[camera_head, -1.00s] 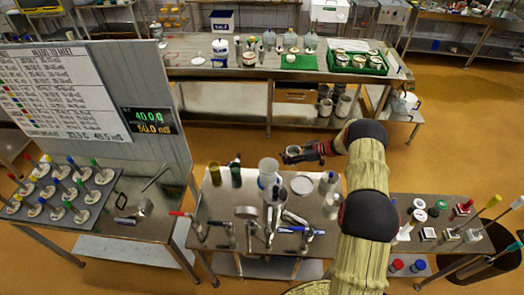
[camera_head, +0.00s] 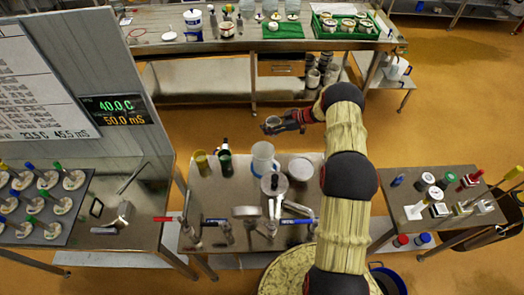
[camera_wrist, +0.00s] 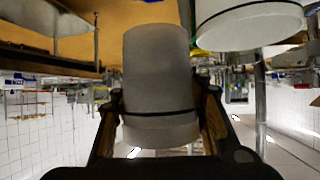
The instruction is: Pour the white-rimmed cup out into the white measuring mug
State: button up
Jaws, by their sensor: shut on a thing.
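My gripper (camera_head: 291,121) is shut on the white-rimmed cup (camera_head: 272,125), a small greyish cup. The cup looks about upright in the head view, held above and beyond the far edge of the small steel table. In the wrist view, which looks upside down, the cup (camera_wrist: 158,75) sits between my fingers (camera_wrist: 162,112), its pale rim towards the bottom of the picture. The white measuring mug (camera_head: 263,158) stands upright on the small table, nearer than the cup and apart from it. Its body probably shows at the upper right of the wrist view (camera_wrist: 248,28). The contents of both are not clear.
The small table (camera_head: 205,205) also holds a yellow cup (camera_head: 201,161), a dark green cup (camera_head: 225,164), a white round container (camera_head: 300,167) and taps or handles at its front. A long bench (camera_head: 205,75) stands behind, across open floor. A side table (camera_head: 391,208) is at right.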

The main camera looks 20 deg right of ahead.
jog(key=shift+r, duration=0.2)
jog(key=s+a+n+t+h+b, duration=0.1)
jog(key=b, duration=0.2)
jog(key=s+a+r+n+t+h+b, duration=0.1)
jog(key=n+h+b, duration=0.1)
jog(key=b, duration=0.1)
jog(key=a+r+n+t+h+b, duration=0.1)
jog(key=n+t+b, duration=0.1)
jog(key=b, duration=0.1)
jog(key=shift+s+a+r+h, duration=0.15)
jog(key=shift+s+a+h, duration=0.05)
jog(key=shift+s+h, duration=0.2)
dwell(0.9)
jog(key=shift+d+f+n+t+h+b, duration=0.1)
jog(key=shift+f+n+t+h+b, duration=0.6)
jog(key=shift+b, duration=4.25)
jog(key=shift+r+n+t+b, duration=0.35)
jog(key=shift+n+t+b, duration=0.2)
jog(key=shift+b, duration=2.15)
jog(key=n+h+b, duration=0.1)
jog(key=b, duration=0.5)
jog(key=shift+f+t+b, duration=0.35)
jog(key=shift+f+b, duration=0.05)
